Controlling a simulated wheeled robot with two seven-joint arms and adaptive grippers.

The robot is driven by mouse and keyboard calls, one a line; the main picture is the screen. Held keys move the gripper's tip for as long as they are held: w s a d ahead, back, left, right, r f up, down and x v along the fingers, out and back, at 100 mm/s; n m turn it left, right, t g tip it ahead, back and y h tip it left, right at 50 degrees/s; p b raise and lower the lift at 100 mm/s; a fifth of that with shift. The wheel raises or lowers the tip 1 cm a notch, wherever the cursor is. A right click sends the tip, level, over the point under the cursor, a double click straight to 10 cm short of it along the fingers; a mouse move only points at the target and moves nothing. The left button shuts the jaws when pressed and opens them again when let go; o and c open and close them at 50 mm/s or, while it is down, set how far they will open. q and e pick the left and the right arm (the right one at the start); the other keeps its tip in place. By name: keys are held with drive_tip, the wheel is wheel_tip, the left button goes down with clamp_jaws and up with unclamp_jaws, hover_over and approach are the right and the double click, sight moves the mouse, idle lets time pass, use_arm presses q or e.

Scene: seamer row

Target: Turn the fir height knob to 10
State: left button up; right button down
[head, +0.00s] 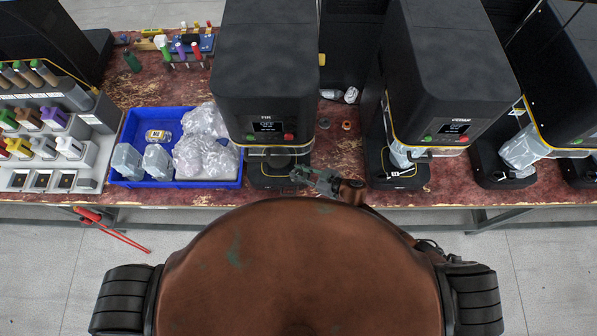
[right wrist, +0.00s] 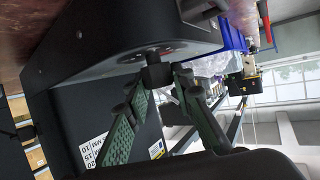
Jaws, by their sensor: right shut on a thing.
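The fir seamer (head: 262,60) is the black machine with a lit display, left of the middle in the head view. My right gripper (head: 298,173) reaches in at the front of its base from the right. In the right wrist view its two green-padded fingers (right wrist: 155,82) are shut on a small black knob (right wrist: 157,72) under the machine's dark edge. A white label (right wrist: 93,148) with MM and the numbers 20, 15 and 10 shows beside the fingers. I cannot tell the knob's setting. My left gripper is not in view.
A blue tray (head: 178,183) with wrapped bags and clear containers stands left of the seamer. Another black seamer (head: 445,60) stands to the right. A rack of coloured parts (head: 50,140) is at the far left. A red tool (head: 110,230) lies on the floor.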

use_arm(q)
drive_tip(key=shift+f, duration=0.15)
use_arm(e)
drive_tip(key=shift+g, duration=0.3)
